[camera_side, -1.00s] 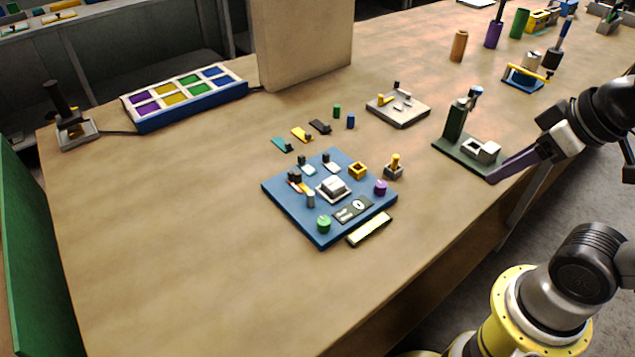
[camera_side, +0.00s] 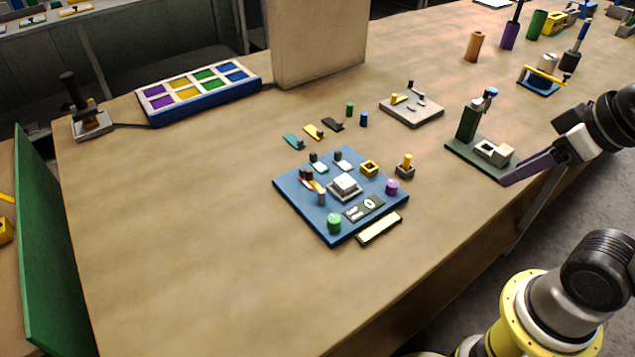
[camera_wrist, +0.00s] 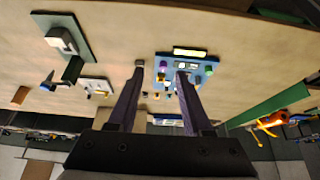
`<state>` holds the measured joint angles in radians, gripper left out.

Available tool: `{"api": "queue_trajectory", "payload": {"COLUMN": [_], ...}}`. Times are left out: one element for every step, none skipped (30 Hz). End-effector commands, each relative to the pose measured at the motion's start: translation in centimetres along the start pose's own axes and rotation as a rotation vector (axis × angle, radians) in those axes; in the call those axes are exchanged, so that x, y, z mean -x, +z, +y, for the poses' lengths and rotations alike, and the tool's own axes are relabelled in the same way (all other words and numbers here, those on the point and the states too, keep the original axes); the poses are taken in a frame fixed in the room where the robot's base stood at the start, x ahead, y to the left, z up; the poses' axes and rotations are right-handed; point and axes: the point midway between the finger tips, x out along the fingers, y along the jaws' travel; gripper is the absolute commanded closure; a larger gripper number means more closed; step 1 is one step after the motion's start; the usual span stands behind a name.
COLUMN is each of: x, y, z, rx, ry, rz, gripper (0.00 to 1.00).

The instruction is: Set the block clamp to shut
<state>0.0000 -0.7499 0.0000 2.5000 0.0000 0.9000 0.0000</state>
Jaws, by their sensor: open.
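A blue board (camera_side: 300,200) lies mid-table with a pale block (camera_side: 344,187) at its centre and several small coloured fittings around it. To its right stands a fixture with a dark green post (camera_side: 468,122) and a grey block (camera_side: 490,150) on a green base. No part is labelled, so I cannot tell which is the block clamp. My gripper (camera_wrist: 160,70) is open and empty. Its purple fingers show at the side view's right, near the green base, apart from the blue board. The blue board also shows in the wrist view (camera_wrist: 205,66), partly hidden behind a finger.
A tray of coloured squares (camera_side: 200,105) and a tall tan box (camera_side: 318,40) stand at the back. A small grey plate (camera_side: 412,112) and several loose coloured pieces lie behind the blue board. The table's front left is clear.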

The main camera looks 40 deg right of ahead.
Motion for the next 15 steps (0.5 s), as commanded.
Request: {"api": "queue_trajectory", "payload": {"x": [0.0, 0.0, 0.0, 0.0, 0.0, 0.0, 0.0, 0.0, 0.0, 0.0, 0.1, 0.5, 0.9, 1.5, 2.3], "y": [0.0, 0.0, 0.0, 0.0, 0.0, 0.0, 0.0, 0.0, 0.2, 0.3, 0.4, 0.2, -0.2, -0.8, -1.8], "z": [0.0, 0.0, 0.0, 0.0, 0.0, 0.0, 0.0, 0.0, 0.0, 0.0, 0.0, 0.0, 0.0, 0.0, 0.0], "rx": [0.0, 0.0, 0.0, 0.0, 0.001, 0.006, 0.015, 0.027, 0.052, 0.075, 0.104, 0.15, 0.189, 0.23, 0.29], "ry": [0.0, 0.0, 0.0, 0.0, 0.0, 0.0, 0.0, 0.0, 0.0, -0.001, -0.001, -0.002, -0.001, -0.001, -0.001], "rz": [0.0, 0.0, 0.0, 0.0, 0.0, 0.0, 0.0, -0.002, -0.007, -0.014, -0.021, -0.02, -0.015, -0.008, -0.003], "gripper": [0.5, 0.5, 0.5, 0.48, 0.48, 0.48, 0.48, 0.48, 0.48, 0.48, 0.48, 0.48, 0.48, 0.48, 0.48]}}
